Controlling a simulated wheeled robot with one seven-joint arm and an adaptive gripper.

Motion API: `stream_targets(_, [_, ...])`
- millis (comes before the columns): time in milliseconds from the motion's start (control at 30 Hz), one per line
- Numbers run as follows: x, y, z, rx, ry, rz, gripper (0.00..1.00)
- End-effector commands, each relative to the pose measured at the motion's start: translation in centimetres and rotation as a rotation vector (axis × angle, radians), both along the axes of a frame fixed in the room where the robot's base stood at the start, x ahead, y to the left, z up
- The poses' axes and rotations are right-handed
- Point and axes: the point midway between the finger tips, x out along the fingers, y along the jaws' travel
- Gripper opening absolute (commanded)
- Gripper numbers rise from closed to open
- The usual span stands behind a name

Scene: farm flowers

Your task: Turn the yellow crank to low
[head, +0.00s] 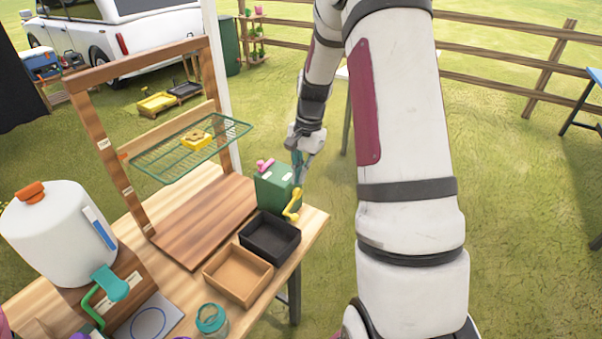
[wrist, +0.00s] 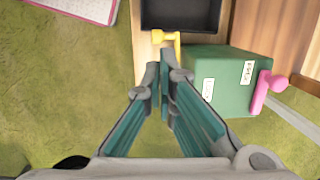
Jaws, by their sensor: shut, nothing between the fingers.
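The yellow crank (head: 292,206) is on the side of a green box (head: 273,190) at the right end of the wooden table. In the wrist view the yellow crank (wrist: 167,37) shows just beyond my fingertips, beside the green box (wrist: 222,75). My gripper (wrist: 164,72) is shut with nothing between its fingers. Its tips look close to the crank; I cannot tell whether they touch it. In the head view my gripper (head: 299,172) is beside the green box. The box has two small white labels; their writing is too small to read.
A pink lever (head: 265,166) sits on the box's other side. A black tray (head: 270,257) and a tan tray (head: 207,275) stand in front. A green wire rack (head: 240,127) on a wooden frame is behind. Grass right of the table is open.

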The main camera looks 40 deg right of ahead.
Motion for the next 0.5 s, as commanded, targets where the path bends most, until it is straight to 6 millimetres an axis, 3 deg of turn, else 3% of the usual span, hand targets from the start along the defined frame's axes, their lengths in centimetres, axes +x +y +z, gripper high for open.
stream_targets(300, [-0.3,1.2,-6.3,0.004,0.004,0.000,0.00])
stream_targets(500, [-0.3,1.7,-9.2,0.002,0.002,-0.002,0.00])
